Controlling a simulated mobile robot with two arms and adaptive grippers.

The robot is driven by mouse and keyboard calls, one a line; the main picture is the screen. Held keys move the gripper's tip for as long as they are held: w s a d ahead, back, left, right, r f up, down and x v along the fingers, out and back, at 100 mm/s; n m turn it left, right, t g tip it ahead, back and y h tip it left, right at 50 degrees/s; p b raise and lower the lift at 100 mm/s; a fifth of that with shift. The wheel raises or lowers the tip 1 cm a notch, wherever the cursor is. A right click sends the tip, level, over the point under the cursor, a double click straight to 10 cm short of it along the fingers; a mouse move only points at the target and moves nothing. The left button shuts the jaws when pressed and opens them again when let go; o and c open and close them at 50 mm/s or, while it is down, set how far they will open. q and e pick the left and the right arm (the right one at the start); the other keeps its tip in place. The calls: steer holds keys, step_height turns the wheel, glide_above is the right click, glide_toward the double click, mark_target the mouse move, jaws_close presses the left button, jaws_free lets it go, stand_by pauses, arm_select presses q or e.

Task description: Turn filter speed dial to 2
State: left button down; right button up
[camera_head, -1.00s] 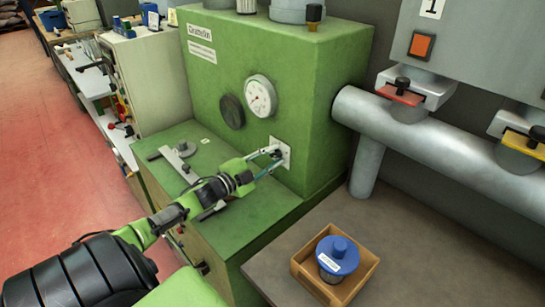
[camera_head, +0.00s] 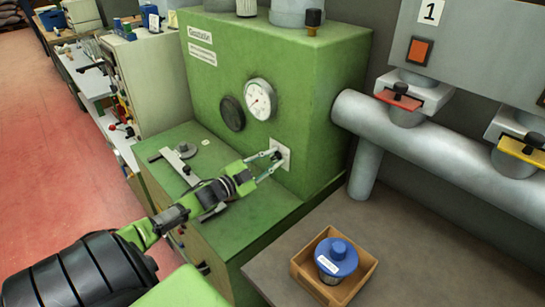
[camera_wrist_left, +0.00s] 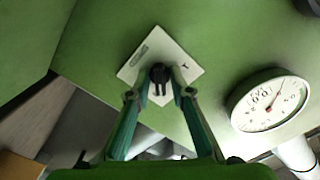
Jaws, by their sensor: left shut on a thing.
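The dial is a small black knob (camera_wrist_left: 160,72) on a white square plate (camera_wrist_left: 185,62), mounted on the front of the green machine (camera_head: 290,90). In the head view the plate (camera_head: 286,160) shows at the machine's lower right, with the knob mostly hidden by fingers. My left gripper (camera_head: 273,156) is shut on the knob. In the left wrist view its fingertips (camera_wrist_left: 160,84) are on both sides of the knob. The plate looks tilted there and bears small dark marks too small to read. My right gripper is not in view.
A white round gauge (camera_head: 260,99) and a dark round cap (camera_head: 231,113) sit above the dial. A grey pipe (camera_head: 430,143) runs to the right. A wooden box (camera_head: 305,282) holding a blue-lidded container (camera_head: 337,258) stands front right. A metal tool (camera_head: 176,160) lies on the green ledge.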

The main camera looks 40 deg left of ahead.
arm_select(q)
steer(key=n+p, duration=0.1)
steer(key=n, duration=0.3)
steer(key=shift+n, duration=0.3)
steer(key=shift+n+p, duration=0.55)
steer(key=shift+n, duration=1.35)
steer(key=shift+f, duration=0.1)
steer(key=c, duration=2.1)
jaws_free()
steer(key=shift+c, duration=0.2)
steer(key=shift+s, duration=0.6)
steer(key=s+a, duration=0.1)
steer(key=s, duration=1)
